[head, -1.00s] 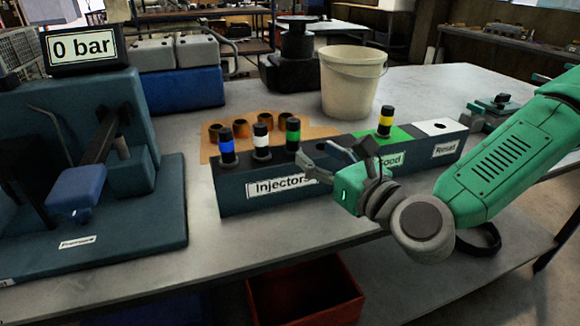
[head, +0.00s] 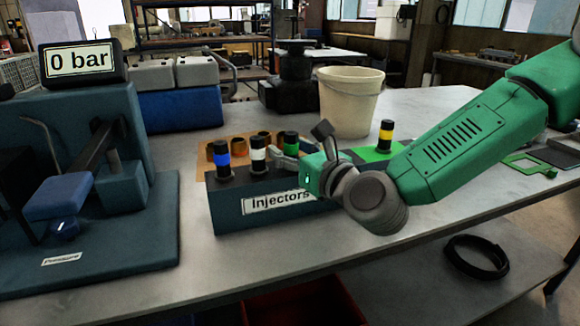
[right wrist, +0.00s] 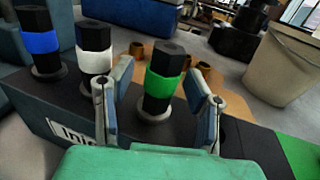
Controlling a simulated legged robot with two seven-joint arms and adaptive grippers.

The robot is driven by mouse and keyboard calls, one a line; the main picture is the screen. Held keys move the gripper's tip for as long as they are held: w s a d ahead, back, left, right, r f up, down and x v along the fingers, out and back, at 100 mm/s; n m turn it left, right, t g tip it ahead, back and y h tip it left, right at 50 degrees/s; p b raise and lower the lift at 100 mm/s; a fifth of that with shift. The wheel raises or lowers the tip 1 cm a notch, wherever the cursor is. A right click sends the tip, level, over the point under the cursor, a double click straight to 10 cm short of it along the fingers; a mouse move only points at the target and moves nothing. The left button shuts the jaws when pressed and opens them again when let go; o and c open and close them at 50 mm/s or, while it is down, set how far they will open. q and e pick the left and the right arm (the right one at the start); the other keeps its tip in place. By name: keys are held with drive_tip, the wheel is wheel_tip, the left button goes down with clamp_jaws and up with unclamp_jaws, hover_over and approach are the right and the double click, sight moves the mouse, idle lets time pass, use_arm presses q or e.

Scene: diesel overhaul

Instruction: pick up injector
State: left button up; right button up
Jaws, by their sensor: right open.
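Three injectors stand upright in the dark rack (head: 230,207) labelled "Injectors": a blue-banded injector (head: 222,160), a white-banded injector (head: 258,155) and a green-banded injector (head: 290,142). A yellow-banded injector (head: 386,134) stands on the green area to the right. My right gripper (head: 290,156) is at the green-banded injector. In the right wrist view its open fingers (right wrist: 163,97) stand on either side of the green-banded injector (right wrist: 161,84), with gaps visible. The white-banded injector (right wrist: 95,60) is just left of the left finger. My left gripper is not in view.
The pressure test stand (head: 150,235) with a "0 bar" display (head: 82,61) is at left. A cream bucket (head: 348,100) stands behind the rack. Brown cups on a tan mat (head: 205,146) lie behind the injectors. A red bin (head: 300,305) is below the table edge.

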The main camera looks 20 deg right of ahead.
drive_tip(key=shift+d, duration=0.1)
clamp_jaws()
drive_tip(key=shift+r, duration=0.15)
wheel_tip(320, 180, up, 18)
drive_tip(key=p, duration=0.3)
idle(0.4)
